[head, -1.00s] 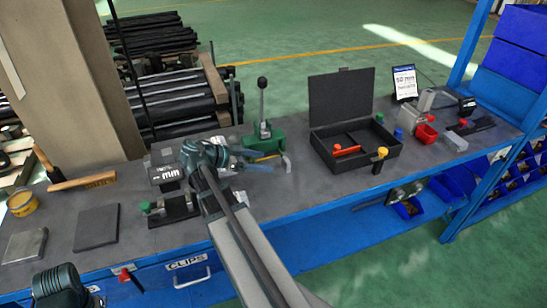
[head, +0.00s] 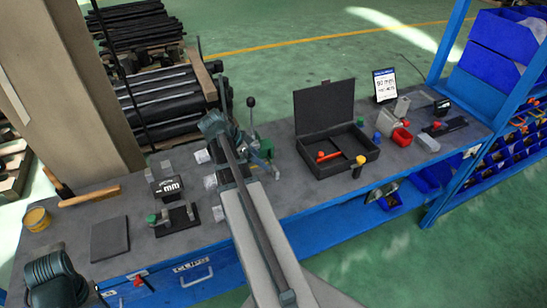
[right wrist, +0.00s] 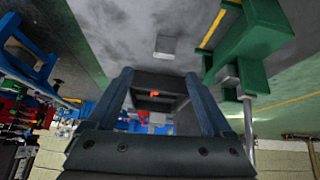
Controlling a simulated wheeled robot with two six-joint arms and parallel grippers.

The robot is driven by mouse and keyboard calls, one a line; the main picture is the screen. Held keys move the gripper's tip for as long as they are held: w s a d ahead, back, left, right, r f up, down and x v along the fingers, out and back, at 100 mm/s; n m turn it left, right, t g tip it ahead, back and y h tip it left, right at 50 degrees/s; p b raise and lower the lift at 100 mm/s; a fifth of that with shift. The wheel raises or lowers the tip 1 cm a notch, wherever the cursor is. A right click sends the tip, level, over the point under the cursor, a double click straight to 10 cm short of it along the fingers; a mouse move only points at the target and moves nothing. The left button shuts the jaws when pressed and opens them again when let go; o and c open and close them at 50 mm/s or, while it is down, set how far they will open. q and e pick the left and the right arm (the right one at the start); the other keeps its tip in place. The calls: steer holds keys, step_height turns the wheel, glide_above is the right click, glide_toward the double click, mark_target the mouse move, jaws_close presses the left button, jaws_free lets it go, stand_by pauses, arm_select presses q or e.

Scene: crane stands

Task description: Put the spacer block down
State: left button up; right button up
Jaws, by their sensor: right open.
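The spacer block appears to be the small pale grey block (right wrist: 166,46) lying on the bench top in the right wrist view, beyond my fingertips and apart from them. My right gripper (right wrist: 160,76) is open, with nothing held between its two fingers. There my arm and fingers make the block hard to pick out. My left arm shows only as a joint at the bottom left, its gripper out of frame.
An open black case (head: 335,162) with a red-handled tool stands right of the gripper. A stand with an "mm" display (head: 168,187) and a dark pad (head: 110,239) are to the left.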

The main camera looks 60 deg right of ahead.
mark_target(275, 168)
arm_select(q)
step_height(275, 168, up, 6)
steer(key=p, duration=0.3)
steer(key=shift+f+p, duration=0.15)
steer(key=shift+p, duration=0.15)
arm_select(e)
steer(key=r, duration=0.1)
steer(key=d+r+t+y, duration=0.1)
steer(key=r+y, duration=0.1)
steer(key=shift+s+d+r+t, duration=0.2)
steer(key=shift+s+t, duration=0.05)
steer(key=shift+t, duration=0.05)
arm_select(q)
steer(key=shift+f, duration=0.1)
arm_select(e)
steer(key=shift+f, duration=0.1)
steer(key=b+x, duration=1.3)
steer(key=x, duration=0.1)
steer(key=shift+w, duration=0.15)
arm_select(q)
step_height(275, 168, down, 13)
arm_select(e)
jaws_close()
arm_select(q)
steer(key=shift+r, duration=0.3)
arm_select(e)
steer(key=shift+r, duration=0.3)
